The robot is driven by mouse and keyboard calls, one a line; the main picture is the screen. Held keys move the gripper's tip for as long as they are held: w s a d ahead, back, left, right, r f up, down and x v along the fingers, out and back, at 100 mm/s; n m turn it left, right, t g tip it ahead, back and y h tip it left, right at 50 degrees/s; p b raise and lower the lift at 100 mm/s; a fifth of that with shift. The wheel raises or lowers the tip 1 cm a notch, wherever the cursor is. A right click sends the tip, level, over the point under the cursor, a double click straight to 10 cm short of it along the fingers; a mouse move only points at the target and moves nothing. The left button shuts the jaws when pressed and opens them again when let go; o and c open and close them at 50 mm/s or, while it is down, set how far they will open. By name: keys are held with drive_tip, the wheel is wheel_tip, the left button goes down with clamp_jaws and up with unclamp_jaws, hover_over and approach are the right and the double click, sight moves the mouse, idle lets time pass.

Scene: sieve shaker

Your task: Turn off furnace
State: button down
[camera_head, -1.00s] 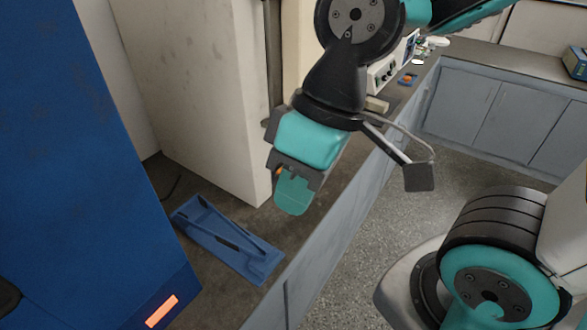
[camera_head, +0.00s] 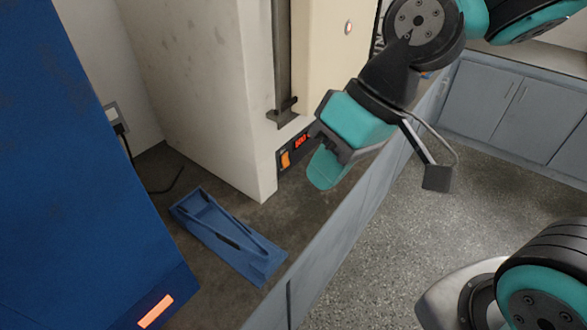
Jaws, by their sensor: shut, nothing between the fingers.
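The tall cream cabinet (camera_head: 208,110), apparently the furnace, stands on the dark counter. Low on its front is a dark control panel (camera_head: 293,153) with a lit red display (camera_head: 301,141) and an orange rocker switch (camera_head: 285,160). My gripper (camera_head: 324,170) is shut and empty. It hangs just right of the switch, apart from it in the picture, and hides the right part of the panel. How far its tips are from the panel in depth I cannot tell.
A blue cabinet (camera_head: 75,170) with a lit orange patch (camera_head: 155,311) fills the left. A blue stand (camera_head: 228,238) lies on the counter (camera_head: 310,205) below the furnace. A wall socket (camera_head: 117,118) with a black cable is behind. The floor (camera_head: 400,240) at right is clear.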

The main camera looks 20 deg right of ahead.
sight(286, 165)
drive_tip(key=w+d+f+m+t+y+b, duration=0.35)
drive_tip(key=w+f+m+t+b, duration=0.35)
drive_tip(key=w+f, duration=0.9)
drive_tip(key=w+d+f+m+t+h+b, duration=0.1)
drive_tip(key=w+d+f+m+t+b, duration=0.1)
drive_tip(key=w+d+f+m, duration=0.6)
wheel_tip(286, 165, down, 2)
drive_tip(key=shift+d+f+m+t+b, duration=0.1)
drive_tip(key=shift+d+m+t+b, duration=0.2)
drive_tip(key=shift+d+m+t, duration=0.75)
drive_tip(key=shift+d+n, duration=0.1)
drive_tip(key=shift+n, duration=0.15)
drive_tip(key=p+x, duration=0.3)
drive_tip(key=x, duration=1)
drive_tip(key=shift+w+f+p, duration=0.1)
drive_tip(key=shift+f+p, duration=0.1)
drive_tip(key=shift+p, duration=0.1)
drive_tip(key=shift+w+a+f, duration=0.15)
drive_tip(key=shift+w+a, duration=0.05)
drive_tip(key=shift+a, duration=0.05)
